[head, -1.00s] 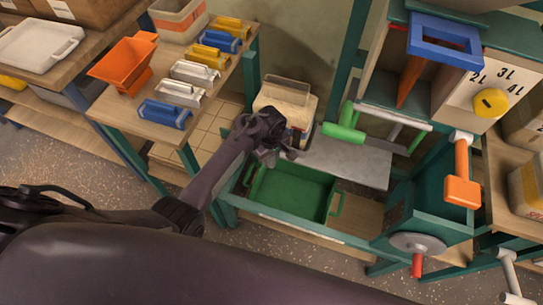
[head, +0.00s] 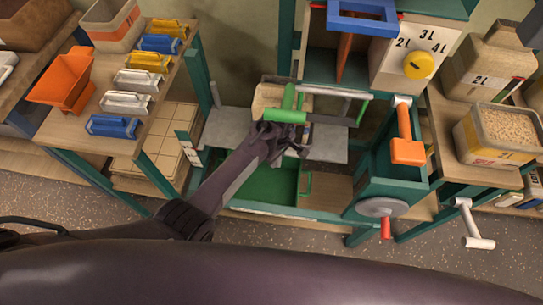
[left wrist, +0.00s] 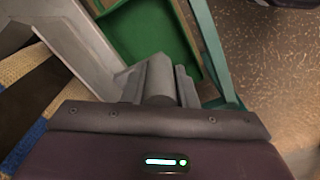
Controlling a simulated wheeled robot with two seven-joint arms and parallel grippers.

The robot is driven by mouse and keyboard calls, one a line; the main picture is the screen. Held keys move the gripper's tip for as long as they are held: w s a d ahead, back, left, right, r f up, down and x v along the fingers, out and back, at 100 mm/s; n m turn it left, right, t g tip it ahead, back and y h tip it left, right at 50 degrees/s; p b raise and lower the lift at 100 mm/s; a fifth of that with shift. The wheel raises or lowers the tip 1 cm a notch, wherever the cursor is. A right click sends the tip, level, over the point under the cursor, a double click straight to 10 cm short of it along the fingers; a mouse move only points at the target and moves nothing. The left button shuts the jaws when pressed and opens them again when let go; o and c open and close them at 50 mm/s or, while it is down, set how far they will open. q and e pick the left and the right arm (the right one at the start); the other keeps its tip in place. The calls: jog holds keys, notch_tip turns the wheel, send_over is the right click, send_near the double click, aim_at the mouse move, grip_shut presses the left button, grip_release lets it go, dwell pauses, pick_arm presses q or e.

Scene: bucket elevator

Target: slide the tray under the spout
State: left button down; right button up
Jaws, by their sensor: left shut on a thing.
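The tray (head: 267,98), a beige box-like container, sits at the back of the grey metal shelf (head: 232,130), partly behind the green T-shaped handle (head: 287,116). I cannot clearly make out the spout; the teal housing (head: 330,68) stands behind and right of the tray. My right gripper is not in view.
A green bin (head: 268,183) is below the shelf. A teal box with an orange lever (head: 407,150) and a red-handled crank wheel (head: 382,208) stands to the right. The shelf's left part is bare.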

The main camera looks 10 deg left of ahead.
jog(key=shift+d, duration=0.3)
pick_arm(q)
jog(key=c, duration=1.2)
grip_release()
jog(key=shift+o, duration=0.2)
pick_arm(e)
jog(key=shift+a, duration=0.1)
